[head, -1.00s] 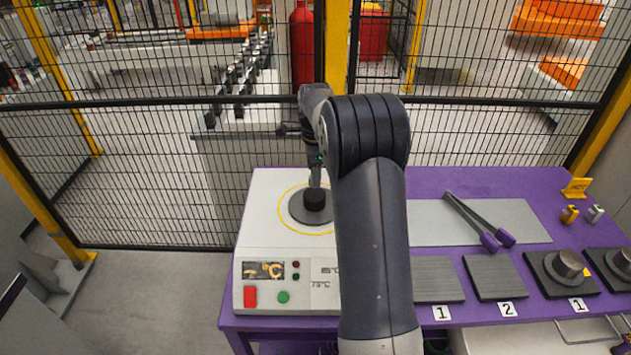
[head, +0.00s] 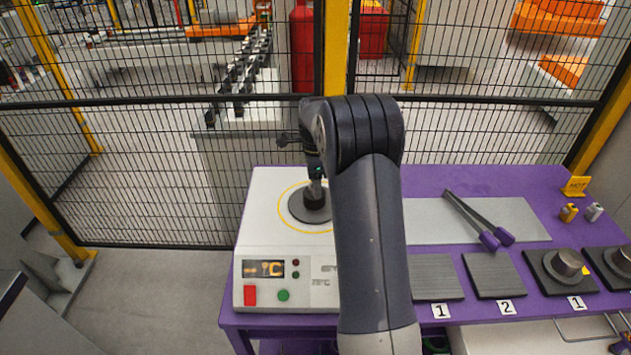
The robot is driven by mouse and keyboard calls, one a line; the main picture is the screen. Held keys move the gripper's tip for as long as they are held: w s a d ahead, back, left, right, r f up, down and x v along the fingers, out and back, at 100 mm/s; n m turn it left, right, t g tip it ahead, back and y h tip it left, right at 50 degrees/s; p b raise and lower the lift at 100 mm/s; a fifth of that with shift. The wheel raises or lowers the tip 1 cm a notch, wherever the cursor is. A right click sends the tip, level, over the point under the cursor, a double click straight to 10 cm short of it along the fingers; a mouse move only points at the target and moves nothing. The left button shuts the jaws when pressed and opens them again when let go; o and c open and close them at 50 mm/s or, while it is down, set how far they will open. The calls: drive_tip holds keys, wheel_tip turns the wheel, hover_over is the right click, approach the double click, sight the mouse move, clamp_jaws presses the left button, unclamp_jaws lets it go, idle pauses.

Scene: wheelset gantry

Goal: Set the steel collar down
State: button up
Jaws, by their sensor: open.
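My gripper (head: 316,190) points down over the round dark plate (head: 304,213) of the white heater, inside its yellow ring. The jaws are open, but they are small and partly hidden by my arm. I cannot make out a separate collar at the jaws or on the plate. A grey steel collar-like piece (head: 567,263) sits on a dark block at the right, behind a label 1. A similar piece (head: 623,260) stands at the right edge.
The white heater (head: 256,222) has a display and red and green buttons. Two flat grey pads (head: 494,275) lie right of my arm. Tongs (head: 475,218) with purple grips lie on a grey mat (head: 425,222). A mesh fence (head: 130,170) stands behind the purple table (head: 450,180).

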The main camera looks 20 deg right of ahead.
wheel_tip(320, 180, up, 12)
drive_tip(key=shift+r+b, duration=0.15)
drive_tip(key=shift+b, duration=0.15)
idle(0.3)
drive_tip(key=shift+s, duration=0.1)
